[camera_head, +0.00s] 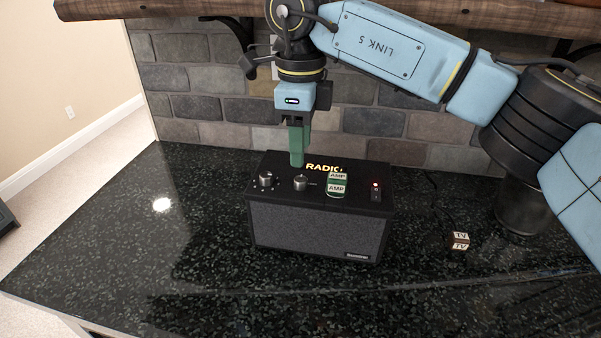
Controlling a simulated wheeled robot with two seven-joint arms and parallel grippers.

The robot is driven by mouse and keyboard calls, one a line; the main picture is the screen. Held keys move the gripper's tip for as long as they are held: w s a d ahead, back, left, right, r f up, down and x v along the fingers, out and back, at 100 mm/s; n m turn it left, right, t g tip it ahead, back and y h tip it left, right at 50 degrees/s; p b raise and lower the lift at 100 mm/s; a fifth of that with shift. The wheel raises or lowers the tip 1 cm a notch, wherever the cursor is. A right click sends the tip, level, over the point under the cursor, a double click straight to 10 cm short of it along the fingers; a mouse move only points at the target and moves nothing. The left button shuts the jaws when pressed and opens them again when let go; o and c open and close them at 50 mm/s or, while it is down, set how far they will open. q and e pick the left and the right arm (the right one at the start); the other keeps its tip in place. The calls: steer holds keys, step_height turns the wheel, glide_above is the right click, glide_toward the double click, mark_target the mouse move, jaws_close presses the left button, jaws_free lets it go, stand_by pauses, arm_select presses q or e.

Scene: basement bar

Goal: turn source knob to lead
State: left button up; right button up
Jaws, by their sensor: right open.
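A black amplifier (318,232) with a grey speaker front stands on the dark counter. Its top carries a knob (265,180) at the left and a second knob (300,183) near the middle. I cannot read which one is the source knob, and no "lead" mark is legible. A lit yellow "RADIO" sign (323,168) shows behind the middle knob. My right gripper (297,162) points down just above and behind the middle knob, its green fingers seen nearly edge-on. It is open and holds nothing; whether it touches the knob is unclear. My left gripper is out of view.
A small "TV" block (460,241) lies on the counter (120,240), whose left side is clear. A wooden shelf (150,9) hangs above.

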mark_target(300, 179)
step_height(300, 179, down, 6)
steer(key=shift+f, duration=0.15)
stand_by(0.3)
jaws_close()
